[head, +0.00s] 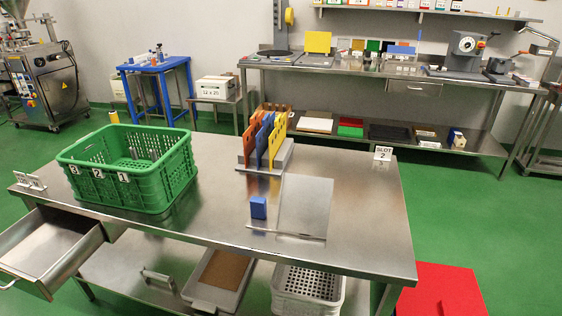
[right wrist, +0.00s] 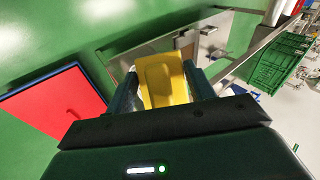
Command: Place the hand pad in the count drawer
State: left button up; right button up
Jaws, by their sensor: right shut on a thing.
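My right gripper (right wrist: 160,82) is shut on a yellow pad (right wrist: 160,80) with a rounded raised or recessed shape on its face; it looks like the hand pad. The pad sits between the two dark fingers in the right wrist view. Neither gripper shows in the head view, and my left gripper is in no view. An open metal drawer (head: 45,248) sticks out under the left end of the steel table (head: 365,225). Its visible floor is bare. No label naming it the count drawer is readable.
A green crate (head: 170,180) stands on the table's left half, with a sign (head: 31,182) left of it. A rack of coloured plates (head: 265,155), a blue block (head: 258,208) and a flat metal plate (head: 305,205) are further right. A red box (head: 440,290) stands beyond the right end.

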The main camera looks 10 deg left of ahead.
aim_at(48, 254)
jog(key=j+u, duration=0.15)
jog(key=j, duration=0.45)
jog(key=i+j+u, duration=0.1)
jog(key=j, duration=0.5)
jog(key=i+j+u, duration=0.15)
jog(key=j, duration=0.45)
jog(key=j+u, duration=0.1)
jog(key=j, duration=0.5)
jog(key=i+j+u, duration=0.15)
jog(key=j, duration=0.4)
jog(key=i+j+u, duration=0.15)
jog(key=j, duration=0.4)
jog(key=i+j+u, duration=0.1)
jog(key=i+j, duration=0.15)
jog(key=j, duration=0.3)
jog(key=i+j+u, duration=0.15)
jog(key=j, duration=0.35)
jog(key=i, duration=0.05)
